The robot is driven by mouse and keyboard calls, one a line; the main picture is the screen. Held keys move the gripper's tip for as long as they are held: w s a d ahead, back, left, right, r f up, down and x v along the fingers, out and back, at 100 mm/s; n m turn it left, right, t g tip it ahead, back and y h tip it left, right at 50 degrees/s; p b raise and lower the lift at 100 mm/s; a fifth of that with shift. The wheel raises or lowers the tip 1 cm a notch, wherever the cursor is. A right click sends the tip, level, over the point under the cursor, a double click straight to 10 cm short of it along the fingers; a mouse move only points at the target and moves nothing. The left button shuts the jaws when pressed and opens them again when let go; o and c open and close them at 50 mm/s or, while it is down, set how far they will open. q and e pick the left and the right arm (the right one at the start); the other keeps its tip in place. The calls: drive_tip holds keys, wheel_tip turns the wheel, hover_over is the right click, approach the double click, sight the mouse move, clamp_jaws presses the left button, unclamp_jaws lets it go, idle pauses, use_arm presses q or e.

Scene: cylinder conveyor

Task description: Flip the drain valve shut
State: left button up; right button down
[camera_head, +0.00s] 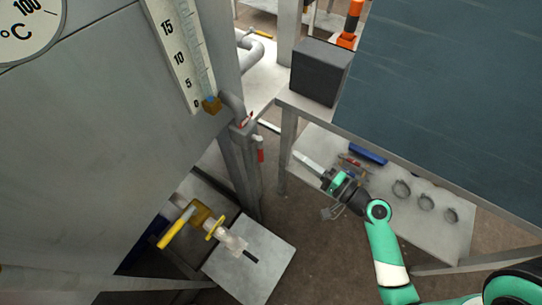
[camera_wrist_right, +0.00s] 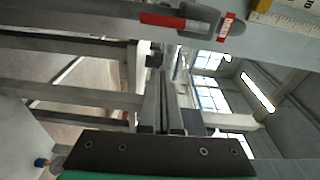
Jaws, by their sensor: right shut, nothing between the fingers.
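A valve with a yellow lever (camera_head: 176,228) and brass body sits under the big grey tank (camera_head: 110,150), its pale outlet (camera_head: 232,241) over a grey plate. A smaller fitting with red handles (camera_head: 260,150) hangs below the level gauge; a red handle (camera_wrist_right: 163,20) also shows at the top of the right wrist view. My left gripper is out of view.
A dark box (camera_head: 319,71) stands on a bench corner at upper right, beside a large blue-grey panel (camera_head: 450,80). A lower shelf (camera_head: 440,235) holds several rings and a blue object (camera_head: 368,154). Metal legs (camera_head: 240,175) stand between the tank and my right gripper.

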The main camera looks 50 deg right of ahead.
sight(260, 151)
drive_tip(key=shift+s+d+f+m, duration=0.1)
drive_tip(key=shift+s+f+m, duration=0.2)
drive_tip(key=shift+f+m, duration=0.1)
drive_tip(key=w+a, duration=0.3)
drive_tip(key=w, duration=0.6)
drive_tip(key=shift+a, duration=0.2)
drive_tip(key=shift+a, duration=0.1)
drive_tip(key=shift+s+a+p, duration=0.1)
drive_tip(key=shift+a+p, duration=0.05)
drive_tip(key=shift+p, duration=0.2)
drive_tip(key=shift+m, duration=0.4)
